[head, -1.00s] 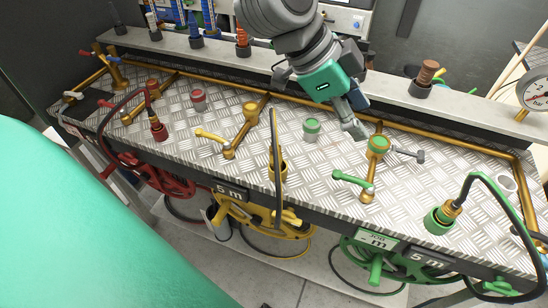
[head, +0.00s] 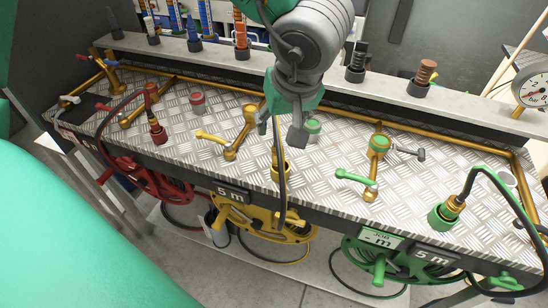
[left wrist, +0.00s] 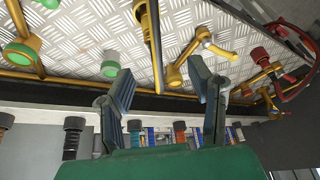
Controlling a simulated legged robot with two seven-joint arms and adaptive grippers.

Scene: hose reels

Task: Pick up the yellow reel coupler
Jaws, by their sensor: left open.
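The yellow reel coupler (head: 281,170) sits upright at the front edge of the checkered metal bench, with a black hose arching up from it. Its yellow body (left wrist: 143,18) and the dark hose also show at the top of the left wrist view. My right gripper is not in view.
A green cap (head: 313,130) stands right of the gripper, and a yellow valve lever (head: 212,137) lies to the left. The yellow reel (head: 262,220) hangs below the front edge. A green coupler (head: 441,217) with its hose is at the right. A shelf with dark holders runs behind.

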